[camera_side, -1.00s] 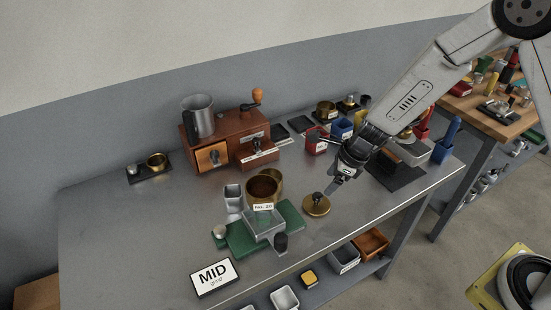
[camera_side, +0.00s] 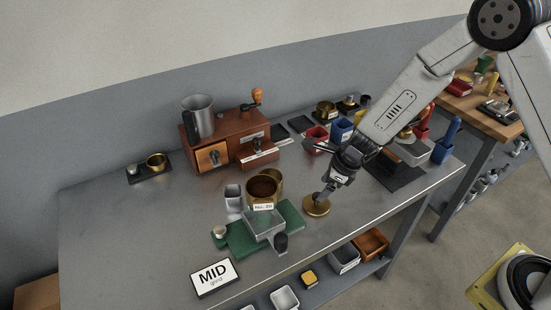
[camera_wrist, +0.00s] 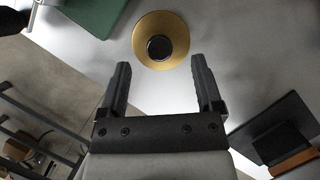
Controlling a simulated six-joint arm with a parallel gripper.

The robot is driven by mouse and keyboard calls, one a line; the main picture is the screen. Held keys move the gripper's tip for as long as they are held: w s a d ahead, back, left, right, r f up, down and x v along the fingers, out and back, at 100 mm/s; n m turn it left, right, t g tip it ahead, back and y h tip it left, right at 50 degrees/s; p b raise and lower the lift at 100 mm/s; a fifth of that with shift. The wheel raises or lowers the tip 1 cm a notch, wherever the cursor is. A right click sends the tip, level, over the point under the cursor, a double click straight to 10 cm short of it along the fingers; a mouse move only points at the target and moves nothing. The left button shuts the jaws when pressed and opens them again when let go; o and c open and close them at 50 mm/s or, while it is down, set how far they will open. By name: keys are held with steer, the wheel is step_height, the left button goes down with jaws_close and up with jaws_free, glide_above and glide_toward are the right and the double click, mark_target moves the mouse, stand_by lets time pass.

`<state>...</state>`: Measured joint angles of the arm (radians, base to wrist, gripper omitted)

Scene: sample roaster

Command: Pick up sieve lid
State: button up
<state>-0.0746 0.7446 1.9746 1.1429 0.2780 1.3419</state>
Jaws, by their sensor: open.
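The sieve lid (camera_side: 316,208) is a flat brass disc with a dark knob on top, lying on the metal bench to the right of the green mat. In the wrist view the lid (camera_wrist: 161,40) lies just beyond my fingertips, its dark knob roughly in line with the gap between them.
A wooden grinder (camera_side: 222,142) stands behind. A dark mat (camera_side: 397,172) lies right. The bench's front edge is near the lid.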

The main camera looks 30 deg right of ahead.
steer(key=shift+x, duration=2.55)
steer(key=shift+s+d, duration=0.1)
steer(key=shift+s, duration=0.05)
jaws_close()
